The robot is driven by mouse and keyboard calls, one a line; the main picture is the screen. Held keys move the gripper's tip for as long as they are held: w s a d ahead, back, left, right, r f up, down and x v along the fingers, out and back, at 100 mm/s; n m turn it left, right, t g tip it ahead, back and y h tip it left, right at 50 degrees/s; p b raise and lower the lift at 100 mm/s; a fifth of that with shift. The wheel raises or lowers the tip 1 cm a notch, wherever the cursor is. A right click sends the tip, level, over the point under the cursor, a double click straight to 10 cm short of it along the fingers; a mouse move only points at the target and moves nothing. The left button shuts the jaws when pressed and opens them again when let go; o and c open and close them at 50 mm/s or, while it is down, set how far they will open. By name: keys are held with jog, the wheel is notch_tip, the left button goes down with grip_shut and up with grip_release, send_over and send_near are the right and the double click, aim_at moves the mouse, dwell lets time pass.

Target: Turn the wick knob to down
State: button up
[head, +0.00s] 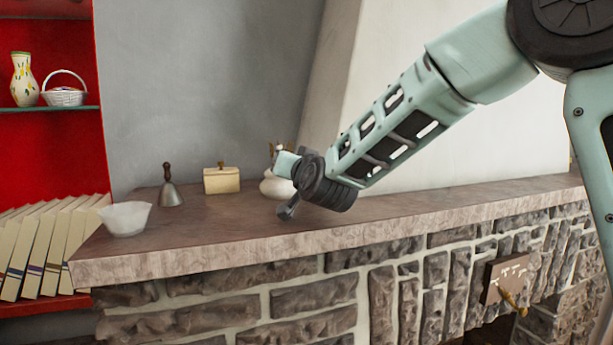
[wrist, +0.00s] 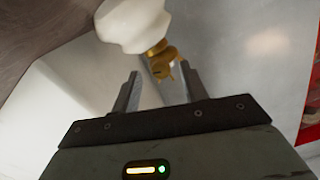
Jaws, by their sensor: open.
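The lamp has a rounded white body (head: 272,187) and stands on the stone mantel, partly hidden behind my gripper in the head view. Its brass top (head: 283,150) shows just above my wrist. In the wrist view the white body (wrist: 133,22) appears at the top, with the brass fitting (wrist: 161,55) and its small knob-like parts below it. My gripper (wrist: 159,71) is open, with one finger on each side of the brass fitting in the picture. I see no contact, and the depth between them is unclear. The gripper (head: 287,210) is close to the lamp in the head view.
A cream box (head: 221,181), a dark handbell (head: 170,190) and a white bowl (head: 125,219) stand on the mantel (head: 230,230) to the left. A red shelf with books (head: 40,250) is farther left.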

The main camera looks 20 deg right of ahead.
jog(key=s+b, duration=0.2)
jog(key=s, duration=1.3)
jog(key=shift+s+b, duration=0.15)
jog(key=shift+b, duration=0.2)
